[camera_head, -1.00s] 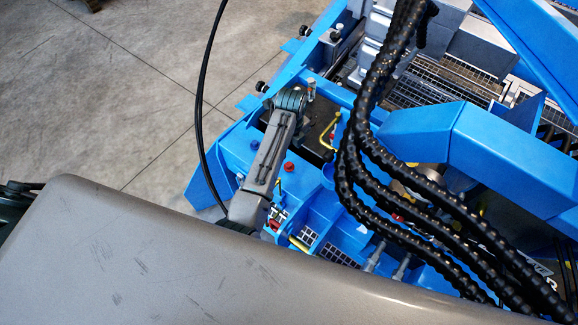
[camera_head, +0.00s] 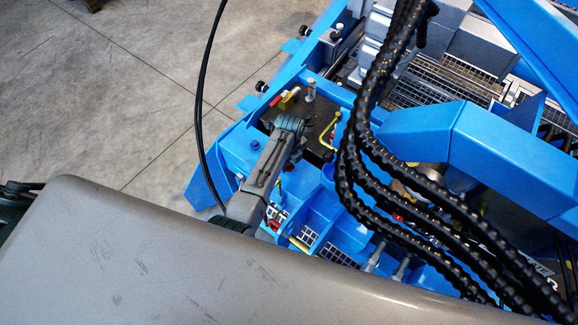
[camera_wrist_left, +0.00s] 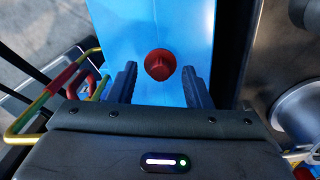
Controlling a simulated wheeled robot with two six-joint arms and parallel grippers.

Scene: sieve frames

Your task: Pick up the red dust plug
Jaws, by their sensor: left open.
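The red dust plug (camera_wrist_left: 160,65) is a round red knob on a blue face in the left wrist view. My left gripper (camera_wrist_left: 159,76) is open, with one dark finger on each side of the plug and a gap of blue showing on both sides. I cannot tell how far the fingertips are from the blue face. In the head view the end of my left arm (camera_head: 288,125) is over the blue machine (camera_head: 215,180), and the fingers cannot be made out. My right gripper is not in view.
Thick black hoses (camera_head: 365,145) hang over the machine right of my arm. A blue beam (camera_head: 490,150) stands beyond them. A yellow rail (camera_wrist_left: 35,118) with a red section is left of the gripper in the wrist view. Concrete floor (camera_head: 110,90) is open at left.

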